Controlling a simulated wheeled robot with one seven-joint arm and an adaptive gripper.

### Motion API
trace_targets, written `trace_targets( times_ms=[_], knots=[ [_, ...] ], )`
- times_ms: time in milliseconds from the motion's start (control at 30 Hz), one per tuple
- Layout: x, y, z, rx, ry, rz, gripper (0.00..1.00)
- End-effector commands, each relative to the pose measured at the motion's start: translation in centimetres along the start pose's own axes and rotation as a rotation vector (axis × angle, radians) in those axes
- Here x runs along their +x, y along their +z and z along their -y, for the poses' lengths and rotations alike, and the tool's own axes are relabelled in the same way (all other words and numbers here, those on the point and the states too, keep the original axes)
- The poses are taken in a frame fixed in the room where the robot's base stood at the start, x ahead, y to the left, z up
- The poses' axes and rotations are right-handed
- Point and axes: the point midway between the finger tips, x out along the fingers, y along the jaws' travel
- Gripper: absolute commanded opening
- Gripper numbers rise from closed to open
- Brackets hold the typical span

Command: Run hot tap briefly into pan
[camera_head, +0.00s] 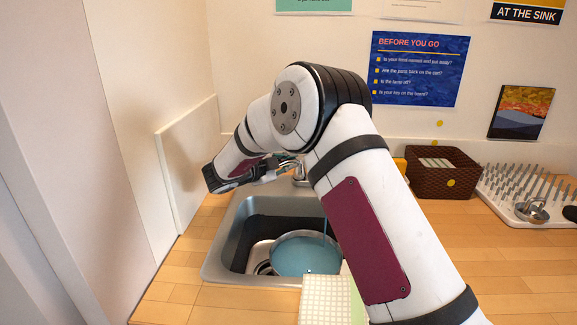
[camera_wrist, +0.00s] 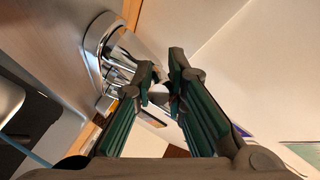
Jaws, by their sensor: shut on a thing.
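The chrome tap (camera_head: 299,176) stands behind the sink, partly hidden by my arm; it also shows in the wrist view (camera_wrist: 98,38). My gripper (camera_head: 284,165) is at the tap's top left. In the wrist view its fingertips (camera_wrist: 163,86) are shut on a small part beside the chrome body, which looks like the tap handle. Hot or cold marking cannot be made out. The pan (camera_head: 303,256) sits in the sink basin, its right side hidden by my arm.
The steel sink (camera_head: 222,262) is set in a wooden counter (camera_head: 180,282). A white panel (camera_head: 187,165) stands close at the left. A checked cloth (camera_head: 328,302) lies at the front edge. A brown basket (camera_head: 461,180) and a pegged drying rack (camera_head: 503,203) stand at the right.

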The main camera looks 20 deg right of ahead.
Motion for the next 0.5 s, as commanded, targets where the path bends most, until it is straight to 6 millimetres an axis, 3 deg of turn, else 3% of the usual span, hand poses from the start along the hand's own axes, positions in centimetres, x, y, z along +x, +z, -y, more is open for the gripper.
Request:
trace_targets(
  times_ms=[200, 500],
  knots=[
    [0.19, 0.36, 0.0, 0.042, 0.089, -0.15, 0.0],
    [0.06, 0.06, 0.04, 0.058, 0.14, -0.224, 0.0]
  ],
)
